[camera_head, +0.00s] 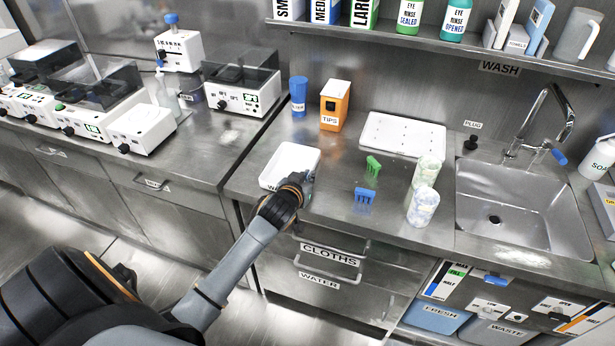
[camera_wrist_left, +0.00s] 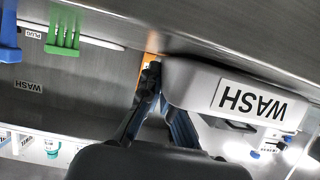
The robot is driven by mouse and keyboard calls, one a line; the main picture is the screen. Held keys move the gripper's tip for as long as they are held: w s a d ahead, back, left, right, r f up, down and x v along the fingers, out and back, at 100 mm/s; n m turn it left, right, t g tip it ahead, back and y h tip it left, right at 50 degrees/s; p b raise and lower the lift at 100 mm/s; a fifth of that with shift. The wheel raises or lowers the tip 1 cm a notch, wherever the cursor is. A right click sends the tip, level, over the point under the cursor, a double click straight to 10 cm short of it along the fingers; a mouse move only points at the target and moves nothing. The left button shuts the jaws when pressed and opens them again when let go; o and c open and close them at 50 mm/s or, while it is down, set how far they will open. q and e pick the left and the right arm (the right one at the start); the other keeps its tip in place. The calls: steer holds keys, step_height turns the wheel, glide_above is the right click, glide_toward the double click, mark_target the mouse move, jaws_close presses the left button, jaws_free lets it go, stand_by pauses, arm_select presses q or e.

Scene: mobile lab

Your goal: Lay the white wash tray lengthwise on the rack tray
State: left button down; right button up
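The white wash tray (camera_head: 290,161) is a shallow open box on the counter, left of the sink; its WASH label shows upside down in the left wrist view (camera_wrist_left: 218,72). My left gripper (camera_head: 304,179) is at its right front corner. In the left wrist view, my left gripper's fingers (camera_wrist_left: 163,88) straddle the tray's side wall and converge on it; one finger is partly hidden by the tray. I cannot tell whether the tray is lifted. The likely rack tray (camera_head: 402,137) is a flat white tray with small holes, lying empty behind, to the right. My right gripper is out of view.
An orange TIPS box (camera_head: 335,104) and blue cup (camera_head: 298,96) stand behind the wash tray. The sink (camera_head: 515,205) is right.

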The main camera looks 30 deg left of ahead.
arm_select(q)
steer(key=shift+f, duration=0.15)
steer(key=c, duration=1.5)
jaws_free()
